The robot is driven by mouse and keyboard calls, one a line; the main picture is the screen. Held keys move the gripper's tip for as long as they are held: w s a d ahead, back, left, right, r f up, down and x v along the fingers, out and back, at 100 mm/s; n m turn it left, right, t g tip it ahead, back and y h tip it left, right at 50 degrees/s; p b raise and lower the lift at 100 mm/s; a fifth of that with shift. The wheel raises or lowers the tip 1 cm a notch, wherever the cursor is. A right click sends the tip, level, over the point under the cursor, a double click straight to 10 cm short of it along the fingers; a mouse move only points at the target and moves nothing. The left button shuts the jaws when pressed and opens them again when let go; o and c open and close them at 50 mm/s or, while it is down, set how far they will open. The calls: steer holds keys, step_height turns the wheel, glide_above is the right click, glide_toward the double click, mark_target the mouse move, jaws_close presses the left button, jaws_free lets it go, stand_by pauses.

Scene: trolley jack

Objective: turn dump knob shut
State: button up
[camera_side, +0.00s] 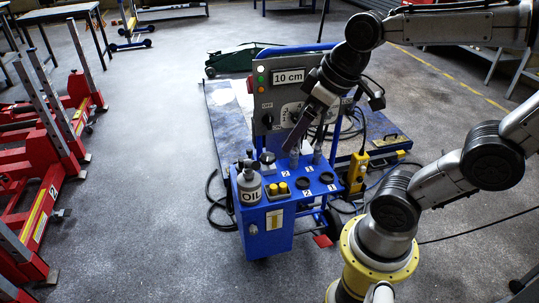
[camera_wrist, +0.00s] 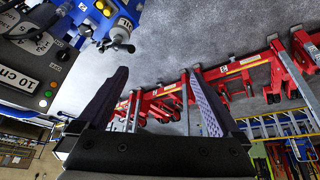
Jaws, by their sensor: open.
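A black knob (camera_side: 267,119) sits on the left of the grey control panel, under a small label too small to read. It also appears as a dark round knob (camera_wrist: 62,54) at the left of the wrist view. I cannot tell for sure that it is the dump knob. My gripper (camera_side: 290,147) is in front of the panel and above the blue shelf, right of this knob and apart from it. Its fingers point down and left and partly cover the panel. In the wrist view my gripper (camera_wrist: 157,75) has its two fingers wide apart with nothing between them.
The blue trolley (camera_side: 263,240) carries an OIL bottle (camera_side: 249,186), yellow buttons (camera_side: 277,188) and several fittings below my gripper. A "10 cm" display (camera_side: 289,77) tops the panel. A yellow pendant (camera_side: 357,171) stands at right. Red stands (camera_side: 45,165) are far left; floor between is clear.

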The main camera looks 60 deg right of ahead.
steer(key=w+d, duration=0.3)
steer(key=w, duration=0.4)
steer(key=n+y, duration=0.2)
steer(key=n, duration=0.2)
glide_above(269, 156)
steer(key=s+d, duration=0.2)
steer(key=s, duration=0.3)
step_height(269, 156, down, 29)
steer(key=shift+g, duration=0.4)
steer(key=x, duration=1.2)
steer(key=shift+w+f, duration=0.1)
steer(key=shift+f, duration=0.15)
steer(key=shift+c, duration=0.2)
steer(key=c, duration=1.1)
